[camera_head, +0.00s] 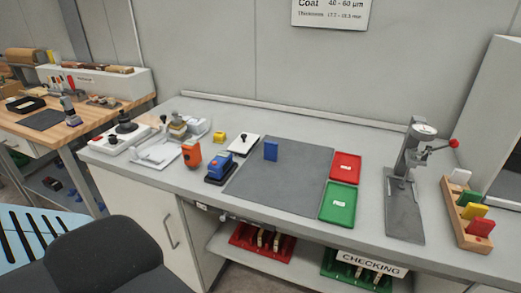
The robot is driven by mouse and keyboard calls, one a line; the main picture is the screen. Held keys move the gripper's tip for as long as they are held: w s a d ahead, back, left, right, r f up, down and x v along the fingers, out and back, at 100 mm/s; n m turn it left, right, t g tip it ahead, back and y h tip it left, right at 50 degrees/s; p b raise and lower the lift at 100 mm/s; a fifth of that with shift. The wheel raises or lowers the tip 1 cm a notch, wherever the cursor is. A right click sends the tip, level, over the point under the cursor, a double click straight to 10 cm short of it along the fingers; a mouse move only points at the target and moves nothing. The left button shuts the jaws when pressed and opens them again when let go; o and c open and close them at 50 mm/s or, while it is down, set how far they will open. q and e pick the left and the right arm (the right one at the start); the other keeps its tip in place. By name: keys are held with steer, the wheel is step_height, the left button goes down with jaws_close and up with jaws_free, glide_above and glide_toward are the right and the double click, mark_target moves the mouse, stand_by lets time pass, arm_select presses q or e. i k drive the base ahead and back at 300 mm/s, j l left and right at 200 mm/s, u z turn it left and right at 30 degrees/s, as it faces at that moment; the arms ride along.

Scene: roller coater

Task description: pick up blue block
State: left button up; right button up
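A small blue block (270,151) stands upright on the dark grey mat (285,184), near the mat's back left edge. A second blue item, a blue device on a black base (218,166), sits just left of the mat and is a different shape. Neither of my grippers shows in the head view, and nothing touches the blue block.
A red tray (345,166) and a green tray (339,204) lie right of the mat. An orange device (192,153) stands left. A dark chair (105,258) is in front.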

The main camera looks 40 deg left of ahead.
mark_target(270, 148)
steer(key=k+j, duration=0.1)
steer(key=j, duration=0.3)
steer(key=k+j, duration=0.1)
steer(key=j, duration=0.3)
steer(key=k+j, duration=0.1)
steer(key=j, duration=0.35)
steer(key=k+j, duration=0.1)
steer(key=j, duration=0.3)
